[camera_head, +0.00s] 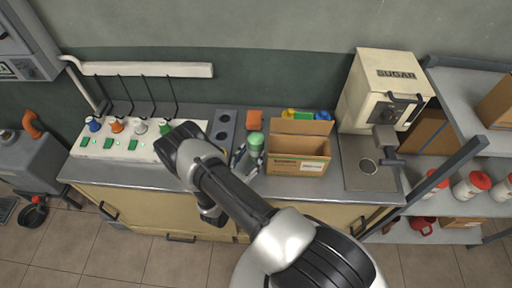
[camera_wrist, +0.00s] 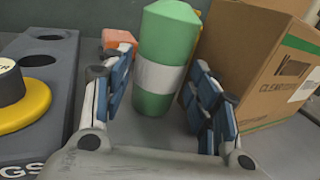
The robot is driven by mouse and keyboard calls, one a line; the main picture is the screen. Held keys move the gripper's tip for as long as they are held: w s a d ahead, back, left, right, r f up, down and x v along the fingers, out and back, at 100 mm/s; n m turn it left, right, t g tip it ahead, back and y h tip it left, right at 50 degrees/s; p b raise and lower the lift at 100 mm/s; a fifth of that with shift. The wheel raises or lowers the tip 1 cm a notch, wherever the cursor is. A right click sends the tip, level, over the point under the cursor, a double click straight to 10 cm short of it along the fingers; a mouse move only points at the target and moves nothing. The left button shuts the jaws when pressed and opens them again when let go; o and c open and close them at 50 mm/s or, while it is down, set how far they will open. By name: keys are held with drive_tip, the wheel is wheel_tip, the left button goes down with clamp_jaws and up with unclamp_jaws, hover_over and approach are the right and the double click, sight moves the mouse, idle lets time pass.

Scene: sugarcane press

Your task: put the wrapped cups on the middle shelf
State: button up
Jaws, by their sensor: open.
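The wrapped cups (camera_head: 256,144) are a green stack with a white band, standing upright on the grey counter left of an open cardboard box. In the wrist view the wrapped cups (camera_wrist: 160,75) stand between the two blue-padded fingers of my gripper (camera_wrist: 163,90). The fingers are open, with a visible gap on each side of the stack. In the head view my gripper (camera_head: 243,160) is partly hidden behind my arm. The shelf rack (camera_head: 455,92) stands at the right, with jars and boxes on its levels; I cannot tell clearly which level is the middle one.
The open cardboard box (camera_head: 298,165) is close on the right of the cups. A dark holder with round holes (camera_head: 223,128) and an orange item (camera_head: 254,119) are close by. Red-lidded jars (camera_head: 470,186) occupy the rack.

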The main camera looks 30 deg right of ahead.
drive_tip(key=shift+x, duration=0.95)
drive_tip(key=c, duration=0.9)
